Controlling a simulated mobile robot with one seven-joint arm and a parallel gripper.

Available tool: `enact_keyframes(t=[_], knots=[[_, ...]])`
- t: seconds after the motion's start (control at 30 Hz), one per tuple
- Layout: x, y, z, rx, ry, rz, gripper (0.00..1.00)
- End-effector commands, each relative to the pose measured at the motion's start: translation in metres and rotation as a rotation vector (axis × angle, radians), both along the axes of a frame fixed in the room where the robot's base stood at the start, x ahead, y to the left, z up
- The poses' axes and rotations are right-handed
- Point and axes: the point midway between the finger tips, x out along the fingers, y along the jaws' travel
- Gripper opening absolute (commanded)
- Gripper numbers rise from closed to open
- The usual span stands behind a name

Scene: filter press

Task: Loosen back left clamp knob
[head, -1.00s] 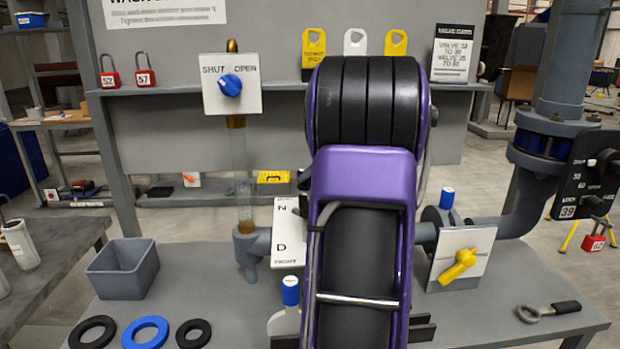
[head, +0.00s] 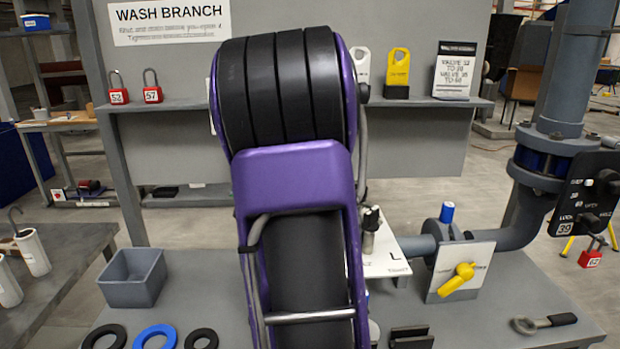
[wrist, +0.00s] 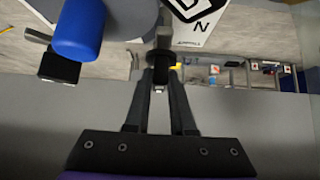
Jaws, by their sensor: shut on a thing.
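In the wrist view my gripper (wrist: 161,80) has its two fingers closed together on a small black knob (wrist: 160,57), seen at the fingertips. The white plate (wrist: 201,22) with black letters lies just beyond it. In the head view my purple and black arm hides the gripper and the knob it holds. Another black knob on a metal stem (head: 370,228) stands just right of the arm, over the white plate (head: 388,262). I cannot tell which clamp this one belongs to.
A blue-capped part (wrist: 80,30) is close on the left in the wrist view. In the head view a yellow-handled valve (head: 460,278) and blue cap (head: 447,212) stand to the right. A grey bin (head: 133,278) and rings (head: 155,336) lie left. A wrench-like tool (head: 543,323) lies right.

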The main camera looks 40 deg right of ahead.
Motion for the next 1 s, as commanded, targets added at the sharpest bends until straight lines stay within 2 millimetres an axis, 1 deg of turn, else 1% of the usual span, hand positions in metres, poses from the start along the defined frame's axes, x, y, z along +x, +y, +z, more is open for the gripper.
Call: enact_keyframes(t=[0.03, 1.0], knots=[[0.0023, 0.0035, 0.0037, -0.001, 0.007, -0.018, 0.0], [0.0087, 0.0055, -0.0011, -0.001, 0.003, -0.558, 0.0]])
